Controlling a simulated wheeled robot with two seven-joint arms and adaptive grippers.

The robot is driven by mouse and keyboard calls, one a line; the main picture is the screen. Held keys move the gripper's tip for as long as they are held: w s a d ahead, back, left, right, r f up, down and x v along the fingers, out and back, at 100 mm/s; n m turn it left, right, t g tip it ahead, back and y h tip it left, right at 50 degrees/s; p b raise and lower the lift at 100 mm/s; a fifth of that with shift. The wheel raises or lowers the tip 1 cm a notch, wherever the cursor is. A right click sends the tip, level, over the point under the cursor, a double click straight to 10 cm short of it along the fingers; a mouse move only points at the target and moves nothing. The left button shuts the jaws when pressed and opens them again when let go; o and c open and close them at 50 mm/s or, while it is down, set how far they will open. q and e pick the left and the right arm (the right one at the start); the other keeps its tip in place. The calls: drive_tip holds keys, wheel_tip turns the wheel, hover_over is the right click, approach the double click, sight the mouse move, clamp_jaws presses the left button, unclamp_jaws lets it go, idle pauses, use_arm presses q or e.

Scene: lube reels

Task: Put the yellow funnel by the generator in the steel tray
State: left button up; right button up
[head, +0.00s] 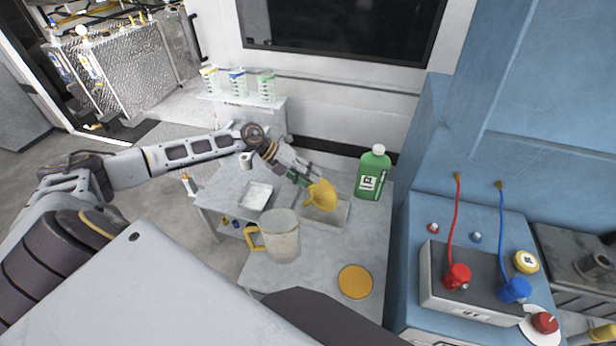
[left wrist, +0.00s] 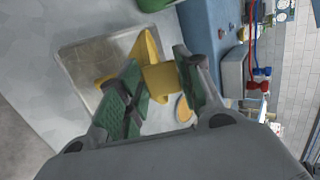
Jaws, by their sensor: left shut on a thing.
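The yellow funnel (head: 321,195) is held in my left gripper (head: 306,180), tilted, above a shallow rectangular steel tray (head: 338,222) on the grey bench. In the left wrist view the funnel (left wrist: 160,78) sits between the green-padded fingers of the gripper (left wrist: 157,88), with the tray (left wrist: 85,60) behind it. The funnel covers part of the tray. Whether the funnel touches the tray is hard to tell. My right gripper does not show.
A green bottle (head: 372,174) stands right of the tray. A clear jug with a yellow handle (head: 281,238) and a yellow disc (head: 355,282) are nearer. Another shallow tray (head: 257,195) lies left. The blue generator cabinet (head: 440,215) bounds the bench's right side.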

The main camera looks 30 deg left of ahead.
use_arm(q)
drive_tip(key=o, duration=1.1)
drive_tip(key=v, duration=1.2)
drive_tip(key=shift+a, duration=0.1)
idle(1.4)
